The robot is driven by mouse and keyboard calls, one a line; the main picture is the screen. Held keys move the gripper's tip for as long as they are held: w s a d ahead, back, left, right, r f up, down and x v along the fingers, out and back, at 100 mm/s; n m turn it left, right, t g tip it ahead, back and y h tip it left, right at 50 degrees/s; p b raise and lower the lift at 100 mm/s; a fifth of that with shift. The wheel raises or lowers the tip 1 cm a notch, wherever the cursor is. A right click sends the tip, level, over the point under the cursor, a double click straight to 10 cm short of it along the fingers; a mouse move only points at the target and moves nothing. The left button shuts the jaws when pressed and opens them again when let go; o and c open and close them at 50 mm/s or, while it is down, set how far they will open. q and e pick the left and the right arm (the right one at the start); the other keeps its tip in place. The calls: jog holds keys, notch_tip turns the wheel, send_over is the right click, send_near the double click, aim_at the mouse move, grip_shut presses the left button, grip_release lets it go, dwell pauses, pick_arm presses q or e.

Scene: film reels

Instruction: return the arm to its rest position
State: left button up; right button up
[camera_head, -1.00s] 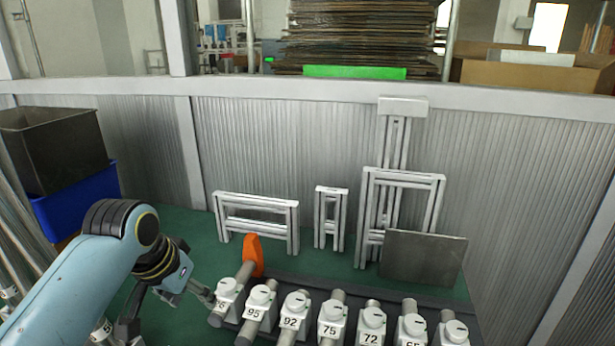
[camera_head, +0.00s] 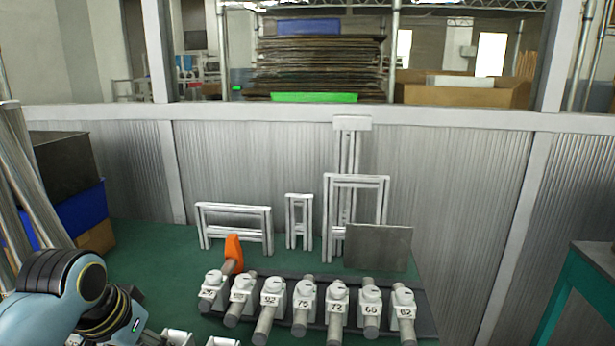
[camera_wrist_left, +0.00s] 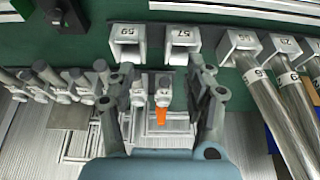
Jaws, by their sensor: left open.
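My left arm (camera_head: 62,295) comes in at the bottom left of the head view, bent low beside the green surface. Its gripper is not clearly visible there. In the left wrist view my left gripper (camera_wrist_left: 163,78) is open, with its fingers apart and nothing held between them. Numbered white clamps and an orange piece (camera_wrist_left: 161,114) show beyond the gap, apart from the fingers. My right gripper is in neither view.
White numbered clamps (camera_head: 337,294) with grey rods stand in a row, with an orange piece (camera_head: 234,250) behind. White frames (camera_head: 234,208) and a grey plate (camera_head: 379,248) stand near the ribbed wall. A blue bin (camera_head: 80,215) is left. White blocks (camera_wrist_left: 183,43) lie near the fingers.

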pick_arm(q)
jog(key=s+a+r+y, duration=0.1)
jog(key=s+r, duration=0.2)
jog(key=s, duration=0.9)
jog(key=s+a+r, duration=0.1)
jog(key=s+r, duration=0.1)
jog(key=s, duration=0.9)
jog(key=s+a+f+g+b, duration=0.1)
jog(key=f+b, duration=0.1)
jog(key=f, duration=1)
jog(key=s+a+f+n+g+b, duration=0.1)
jog(key=f+b, duration=0.1)
jog(key=f, duration=0.9)
jog(key=s+f+g+b, duration=0.1)
jog(key=s+f+b, duration=0.15)
jog(key=f, duration=0.95)
jog(key=s+a+f+b, duration=0.1)
jog(key=s+f+b, duration=0.3)
jog(key=s+f, duration=1.2)
notch_tip(320, 180, down, 2)
jog(key=shift+s+f+g, duration=0.1)
jog(key=shift+s+g, duration=0.1)
jog(key=shift+g, duration=0.1)
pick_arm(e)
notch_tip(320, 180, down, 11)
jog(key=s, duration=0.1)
